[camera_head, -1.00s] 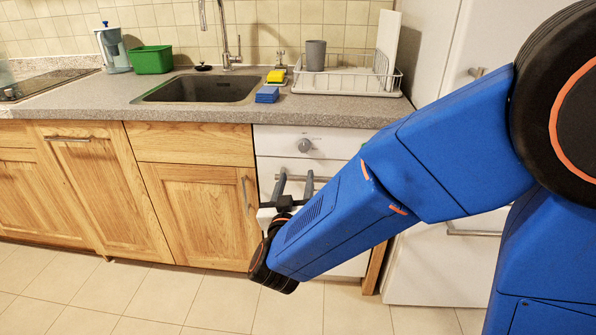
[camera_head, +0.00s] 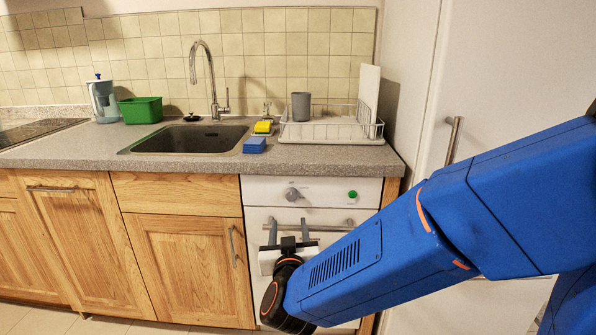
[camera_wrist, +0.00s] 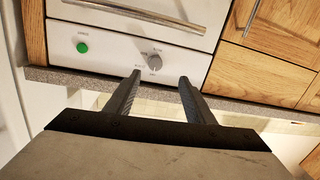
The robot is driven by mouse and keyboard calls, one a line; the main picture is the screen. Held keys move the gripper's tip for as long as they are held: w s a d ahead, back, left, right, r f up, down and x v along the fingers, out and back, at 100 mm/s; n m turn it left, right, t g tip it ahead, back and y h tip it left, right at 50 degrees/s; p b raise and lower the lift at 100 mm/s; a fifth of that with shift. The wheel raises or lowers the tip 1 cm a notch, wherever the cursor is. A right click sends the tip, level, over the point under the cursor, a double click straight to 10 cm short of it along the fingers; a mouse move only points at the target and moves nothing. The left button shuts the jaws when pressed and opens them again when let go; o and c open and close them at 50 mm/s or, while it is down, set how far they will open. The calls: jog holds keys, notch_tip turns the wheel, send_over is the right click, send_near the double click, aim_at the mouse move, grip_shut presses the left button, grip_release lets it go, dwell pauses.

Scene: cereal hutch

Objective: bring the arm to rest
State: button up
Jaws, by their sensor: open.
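My gripper (camera_head: 289,229) is open and empty in the head view, in front of the white dishwasher (camera_head: 262,190) below the counter. Its two fingers point up and away from me, near the dishwasher's bar handle (camera_head: 335,228); I cannot tell whether they touch it. My blue arm comes in from the right. In the wrist view the two parted fingers of my gripper (camera_wrist: 160,84) have nothing between them. Beyond them is the dishwasher panel (camera_wrist: 112,48) with a grey knob and a green button, upside down.
The grey counter (camera_head: 70,150) holds a sink (camera_head: 190,138), a green tub (camera_head: 141,110), a yellow sponge (camera_head: 263,127), a blue sponge (camera_head: 254,146) and a dish rack (camera_head: 330,131) with a grey cup (camera_head: 301,106). Wooden cabinets (camera_head: 185,260) stand left, a white fridge (camera_head: 420,110) right.

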jog(key=s+d+r+n+g+y, duration=0.1)
jog(key=s+d+g+y, duration=0.15)
jog(key=d, duration=0.35)
jog(key=s+d+r+g+y, duration=0.1)
jog(key=s+d+g+y, duration=0.1)
jog(key=d+g, duration=0.3)
jog(key=s+d+f+m+g+h, duration=0.1)
jog(key=s+d+f+g+h, duration=0.1)
jog(key=s+d, duration=0.8)
jog(key=s+d+f+m+g+h, duration=0.1)
jog(key=s+d+f+g+h, duration=0.2)
jog(key=s+d, duration=0.8)
jog(key=shift+s+d+f+m, duration=0.15)
jog(key=shift+f+m, duration=0.15)
jog(key=shift+h, duration=0.25)
